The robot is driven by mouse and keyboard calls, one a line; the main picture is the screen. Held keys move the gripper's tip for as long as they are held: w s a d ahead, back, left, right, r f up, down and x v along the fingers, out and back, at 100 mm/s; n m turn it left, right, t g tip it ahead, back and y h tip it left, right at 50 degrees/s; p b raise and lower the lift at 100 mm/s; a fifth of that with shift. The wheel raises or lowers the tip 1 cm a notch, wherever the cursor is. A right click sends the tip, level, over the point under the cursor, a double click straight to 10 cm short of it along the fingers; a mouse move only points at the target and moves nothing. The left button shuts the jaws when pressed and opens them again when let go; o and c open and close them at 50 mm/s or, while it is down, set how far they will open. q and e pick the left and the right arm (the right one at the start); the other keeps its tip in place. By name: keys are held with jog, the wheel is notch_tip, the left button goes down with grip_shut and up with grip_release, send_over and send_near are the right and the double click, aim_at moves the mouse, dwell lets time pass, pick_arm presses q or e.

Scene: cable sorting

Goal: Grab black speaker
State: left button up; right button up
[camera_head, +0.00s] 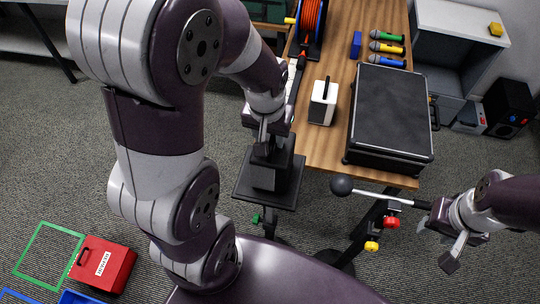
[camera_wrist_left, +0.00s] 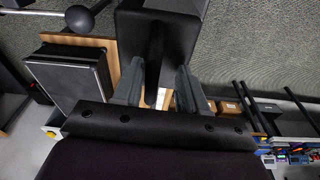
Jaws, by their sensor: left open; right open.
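A black speaker (camera_head: 264,176) stands upright on a dark square stand plate (camera_head: 287,190), left of the table's near end. My left gripper (camera_head: 267,138) is right at its top. In the left wrist view the speaker (camera_wrist_left: 178,19) has a thin upright handle (camera_wrist_left: 156,58). My open left fingers (camera_wrist_left: 160,86) stand on either side of this handle, and I see gaps beside it. My right gripper (camera_head: 452,246) is open and empty at the lower right, far from the speaker.
The wooden table (camera_head: 338,63) holds a white speaker-like box (camera_head: 323,102), a black case (camera_head: 392,110), microphones (camera_head: 387,48) and an orange cable reel (camera_head: 310,22). A ball-ended rod (camera_head: 342,185) lies right of the stand. A red box (camera_head: 103,265) is on the floor.

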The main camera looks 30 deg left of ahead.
pick_arm(q)
jog(key=shift+s+f, duration=0.1)
jog(key=shift+f, duration=0.1)
jog(key=shift+d, duration=0.15)
jog(key=shift+c, duration=0.2)
grip_shut()
jog(key=shift+w+r, duration=0.1)
jog(key=shift+w, duration=0.1)
dwell(0.8)
